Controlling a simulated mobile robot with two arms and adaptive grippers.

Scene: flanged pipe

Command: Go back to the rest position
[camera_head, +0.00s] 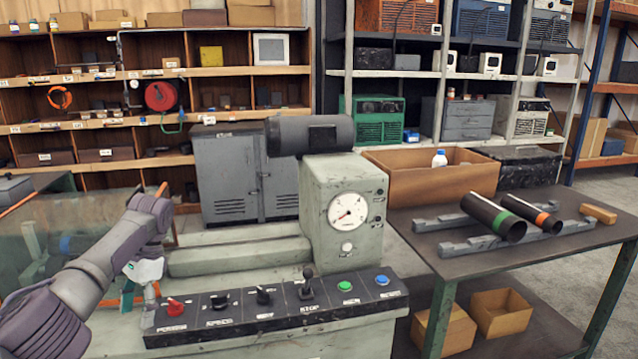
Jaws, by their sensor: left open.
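My left arm comes in from the lower left, and my left gripper (140,298) hangs at its end, pointing down, at the left end of the machine's control panel. It is open, and I see nothing between its fingers. My right gripper is not in view. A dark pipe with a green band (492,217) and a dark pipe with an orange band (533,212) lie side by side on grey supports on the table (415,221) at the right, well away from my left gripper.
The grey-green machine (318,195) with a dial gauge (348,211) fills the middle. Its control panel (280,306) carries a red knob (175,307), a lever (306,283), and green and blue buttons. A cardboard box (415,181) holds a white bottle (439,159). Shelves stand behind.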

